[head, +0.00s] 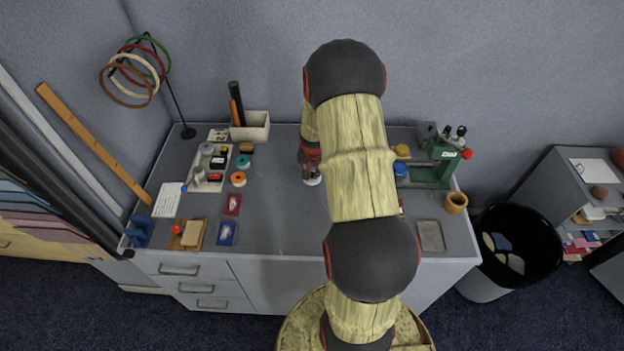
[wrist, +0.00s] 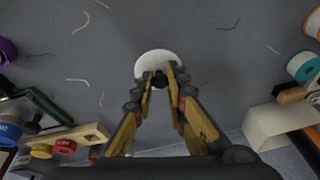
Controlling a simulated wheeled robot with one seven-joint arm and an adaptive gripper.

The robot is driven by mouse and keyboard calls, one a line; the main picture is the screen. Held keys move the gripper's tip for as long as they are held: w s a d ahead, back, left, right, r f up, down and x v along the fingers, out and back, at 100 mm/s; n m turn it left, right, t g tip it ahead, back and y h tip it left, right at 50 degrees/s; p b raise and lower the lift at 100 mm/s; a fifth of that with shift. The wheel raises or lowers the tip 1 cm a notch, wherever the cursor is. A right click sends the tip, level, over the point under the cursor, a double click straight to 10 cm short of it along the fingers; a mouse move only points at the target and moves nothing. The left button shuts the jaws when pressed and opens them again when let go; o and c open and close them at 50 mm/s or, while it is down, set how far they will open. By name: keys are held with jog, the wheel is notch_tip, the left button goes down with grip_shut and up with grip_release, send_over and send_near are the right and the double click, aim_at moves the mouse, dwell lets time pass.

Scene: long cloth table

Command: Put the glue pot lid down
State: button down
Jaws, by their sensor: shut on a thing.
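The glue pot lid, a white round disc with a dark knob, shows in the wrist view (wrist: 153,62) and as a small white edge in the head view (head: 314,182). My gripper (wrist: 160,82) is shut on its knob, with the disc beyond the fingertips. In the head view my gripper (head: 310,165) is partly hidden behind my arm, over the middle of the grey table (head: 275,215). I cannot tell whether the lid touches the tabletop or hangs just above it. I cannot make out the glue pot for certain.
A green press (head: 432,172) and a tan cup (head: 456,203) stand at the right. A white box (head: 252,127) is at the back. Thread spools (head: 238,179) and a white tray (head: 211,168) are at the left. Bare table with scattered thread scraps surrounds the lid.

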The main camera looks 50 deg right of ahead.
aim_at(312, 179)
jog(key=shift+f+b, duration=0.3)
jog(key=shift+f, duration=1.15)
jog(key=shift+f, duration=0.1)
jog(key=c, duration=1.8)
grip_release()
jog(key=shift+o, duration=0.2)
